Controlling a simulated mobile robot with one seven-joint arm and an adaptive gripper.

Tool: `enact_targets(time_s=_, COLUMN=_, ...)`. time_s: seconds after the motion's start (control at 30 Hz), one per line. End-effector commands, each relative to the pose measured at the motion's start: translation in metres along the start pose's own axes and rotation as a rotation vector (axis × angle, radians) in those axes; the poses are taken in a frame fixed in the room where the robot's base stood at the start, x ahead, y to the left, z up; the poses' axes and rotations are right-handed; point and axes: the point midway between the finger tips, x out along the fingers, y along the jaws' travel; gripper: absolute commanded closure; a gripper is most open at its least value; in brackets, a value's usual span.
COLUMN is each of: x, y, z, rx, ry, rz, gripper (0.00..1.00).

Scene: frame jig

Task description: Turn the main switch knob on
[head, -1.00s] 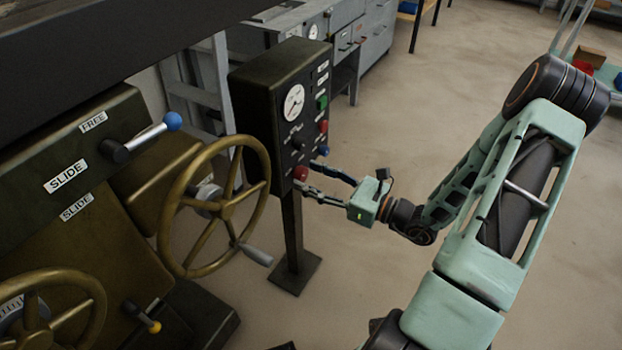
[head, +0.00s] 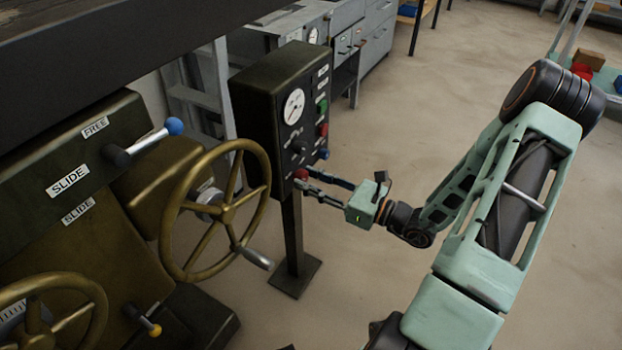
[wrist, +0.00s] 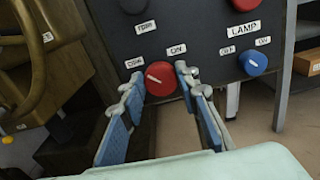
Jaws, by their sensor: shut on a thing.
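The red knob (wrist: 160,78) sits low on the front of a dark control box, and it also shows in the head view (head: 300,174). Its white pointer line slants up and left, towards the left label (wrist: 133,63); the "ON" label (wrist: 177,49) is above it to the right. My gripper (head: 305,177) reaches the box from the right. In the wrist view its fingers (wrist: 159,86) stand on the left and right sides of the knob and are shut on it. Parts of the knob's sides are hidden by the fingertips.
A blue LAMP knob (wrist: 252,63) is right of the red knob. A black knob (wrist: 133,5) is above. The dark control box (head: 262,112) stands on a post with a gauge. A brass handwheel (head: 178,205) is close on the left.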

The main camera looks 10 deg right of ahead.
Motion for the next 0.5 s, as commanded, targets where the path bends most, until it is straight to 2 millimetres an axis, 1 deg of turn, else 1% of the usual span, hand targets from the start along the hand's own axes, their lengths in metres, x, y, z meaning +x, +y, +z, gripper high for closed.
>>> enact_targets(time_s=0.27, x=0.0, y=0.0001, z=0.0046, rx=0.162, ry=0.001, rz=0.0, gripper=0.95)
enact_targets(time_s=0.5, x=0.0, y=-0.0007, z=0.0048, rx=0.382, ry=0.001, rz=0.001, gripper=0.95)
